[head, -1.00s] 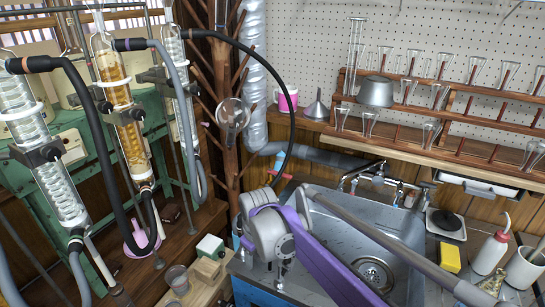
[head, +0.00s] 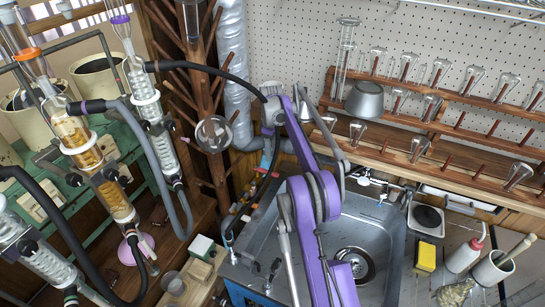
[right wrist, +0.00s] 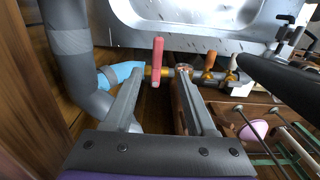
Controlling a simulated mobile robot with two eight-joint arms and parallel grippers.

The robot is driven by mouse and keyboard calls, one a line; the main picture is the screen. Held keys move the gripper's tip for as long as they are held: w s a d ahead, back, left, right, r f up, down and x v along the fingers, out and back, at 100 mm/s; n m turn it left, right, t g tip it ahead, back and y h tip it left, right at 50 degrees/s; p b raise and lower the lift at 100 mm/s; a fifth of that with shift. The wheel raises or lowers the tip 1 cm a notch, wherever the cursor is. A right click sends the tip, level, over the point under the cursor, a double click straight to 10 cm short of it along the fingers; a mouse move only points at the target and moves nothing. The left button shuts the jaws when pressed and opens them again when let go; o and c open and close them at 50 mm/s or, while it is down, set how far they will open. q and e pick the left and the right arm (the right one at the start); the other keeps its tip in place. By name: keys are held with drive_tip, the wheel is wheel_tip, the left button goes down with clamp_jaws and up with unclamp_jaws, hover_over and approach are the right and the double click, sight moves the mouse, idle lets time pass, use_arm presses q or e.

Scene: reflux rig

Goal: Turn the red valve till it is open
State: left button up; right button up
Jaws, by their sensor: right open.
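The red valve handle (right wrist: 157,60) shows in the right wrist view, crosswise to the short brass-coloured pipe behind it. A light blue sleeve (right wrist: 121,75) is on the pipe to its left. My right gripper (right wrist: 161,80) is open and empty. Its two fingers point toward the valve, with the handle showing between the tips, closer to the left one. I cannot tell whether a finger touches it. In the head view my right arm reaches up past the sink, and the valve area is largely hidden. My left gripper is not in view.
A thick grey pipe (right wrist: 70,60) stands left of the gripper. Smaller orange-handled taps (right wrist: 209,62) are to the right of the valve. The sink (head: 385,235) lies beside my arm. A wooden peg stand (head: 190,75) and glass condensers (head: 150,110) stand to the left.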

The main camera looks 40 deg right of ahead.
sight(272, 172)
wheel_tip(272, 172, down, 11)
drive_tip(key=shift+w+d+r, duration=0.15)
drive_tip(key=shift+r, duration=0.05)
idle(0.4)
clamp_jaws()
idle(1.3)
